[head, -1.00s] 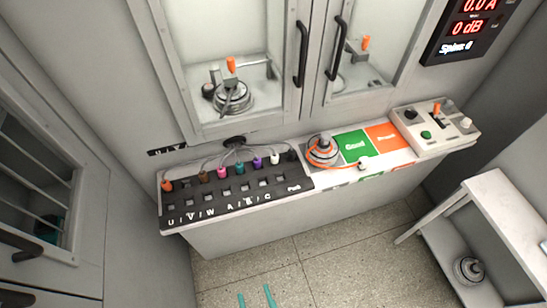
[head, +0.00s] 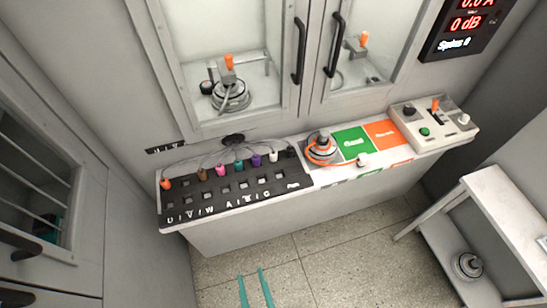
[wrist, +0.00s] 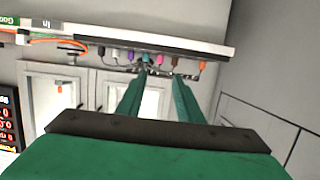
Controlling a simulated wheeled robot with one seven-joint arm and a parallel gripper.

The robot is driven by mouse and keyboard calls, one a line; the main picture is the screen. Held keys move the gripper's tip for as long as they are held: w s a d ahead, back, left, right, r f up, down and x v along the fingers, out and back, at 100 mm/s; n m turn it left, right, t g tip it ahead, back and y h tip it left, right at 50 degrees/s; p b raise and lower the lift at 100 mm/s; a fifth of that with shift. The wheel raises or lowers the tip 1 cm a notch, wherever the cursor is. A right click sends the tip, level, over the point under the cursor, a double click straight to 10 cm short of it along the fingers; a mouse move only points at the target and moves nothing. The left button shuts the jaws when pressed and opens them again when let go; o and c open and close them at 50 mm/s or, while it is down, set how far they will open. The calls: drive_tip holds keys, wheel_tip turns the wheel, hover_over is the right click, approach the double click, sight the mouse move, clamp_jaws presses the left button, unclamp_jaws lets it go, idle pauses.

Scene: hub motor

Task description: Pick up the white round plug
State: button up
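A small white plug (head: 273,157) stands in the row of coloured plugs at the back of the black panel (head: 240,197), between the purple and black ones. In the wrist view, which looks upside down, it seems to be the pale plug (wrist: 101,51) left of the purple one. A second white plug (head: 363,159) lies by the green pad, near the motor with the orange cable. My gripper (head: 251,273) is open and empty in front of the bench, well apart from both. Its two teal fingers (wrist: 160,75) show in the wrist view.
The hub motor (head: 322,148) sits on the bench right of the panel. A control box (head: 434,122) stands at the right end. Glass-doored cabinets with black handles (head: 301,50) rise behind. A white shelf (head: 492,200) stands at right. The floor ahead is clear.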

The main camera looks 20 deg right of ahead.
drive_tip(key=w+d+f+h, duration=0.15)
drive_tip(key=w+f, duration=0.25)
drive_tip(key=w, duration=0.4)
drive_tip(key=m+g+h, duration=0.3)
drive_tip(key=m+h, duration=0.2)
approach(273, 157)
drive_tip(key=shift+w+f, duration=0.15)
drive_tip(key=shift+w, duration=0.25)
drive_tip(key=shift+x, duration=5.5)
drive_tip(key=shift+s+d, duration=0.1)
clamp_jaws()
